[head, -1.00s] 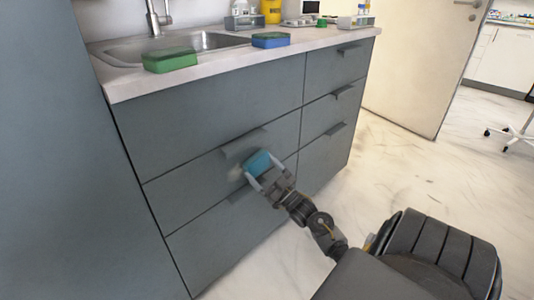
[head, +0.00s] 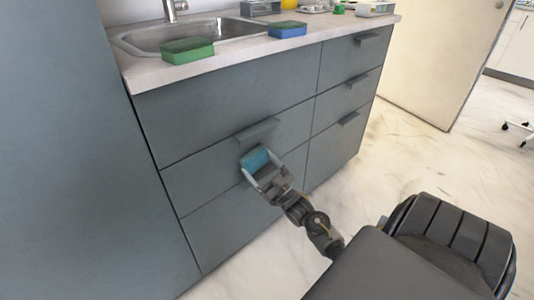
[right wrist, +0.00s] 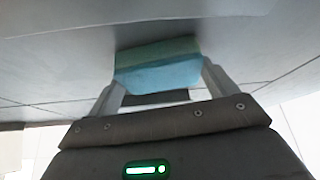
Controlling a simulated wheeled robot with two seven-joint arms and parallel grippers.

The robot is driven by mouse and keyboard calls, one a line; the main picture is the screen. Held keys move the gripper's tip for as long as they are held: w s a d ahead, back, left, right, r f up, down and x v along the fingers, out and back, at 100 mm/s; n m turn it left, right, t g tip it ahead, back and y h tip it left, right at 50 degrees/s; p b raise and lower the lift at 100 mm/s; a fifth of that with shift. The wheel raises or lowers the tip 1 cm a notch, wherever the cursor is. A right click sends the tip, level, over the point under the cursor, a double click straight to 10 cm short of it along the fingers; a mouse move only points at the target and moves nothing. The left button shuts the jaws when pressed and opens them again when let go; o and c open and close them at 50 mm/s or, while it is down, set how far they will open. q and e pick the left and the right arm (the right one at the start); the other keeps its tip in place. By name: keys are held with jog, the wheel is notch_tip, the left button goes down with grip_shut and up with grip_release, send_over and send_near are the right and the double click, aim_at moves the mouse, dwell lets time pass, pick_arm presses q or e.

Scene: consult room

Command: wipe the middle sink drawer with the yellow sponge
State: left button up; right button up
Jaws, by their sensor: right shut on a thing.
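My right gripper (head: 260,170) is shut on a light-blue sponge (head: 254,158) with a greenish layer; no yellow shows clearly on it. The sponge is up against the grey-blue middle sink drawer (head: 205,182), just below its handle (head: 257,130). In the right wrist view the sponge (right wrist: 158,72) sits between the two fingers, its far greenish side at the drawer front; I cannot tell how firmly it touches. The drawer is closed. Any mark behind the sponge is hidden. My left gripper is not in view.
A green sponge (head: 187,50) and a blue sponge (head: 286,30) lie on the counter's front edge by the sink (head: 150,40). Other drawers with handles (head: 348,118) are to the right.

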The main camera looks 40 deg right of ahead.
aim_at(250, 169)
jog(key=shift+a, duration=0.4)
jog(key=shift+a+r+p, duration=0.1)
jog(key=shift+a+p, duration=0.5)
jog(key=shift+a, duration=1.35)
jog(key=shift+s+p, duration=0.3)
jog(key=shift+p, duration=0.1)
jog(key=shift+s+p, duration=1.15)
jog(key=shift+s, duration=1.55)
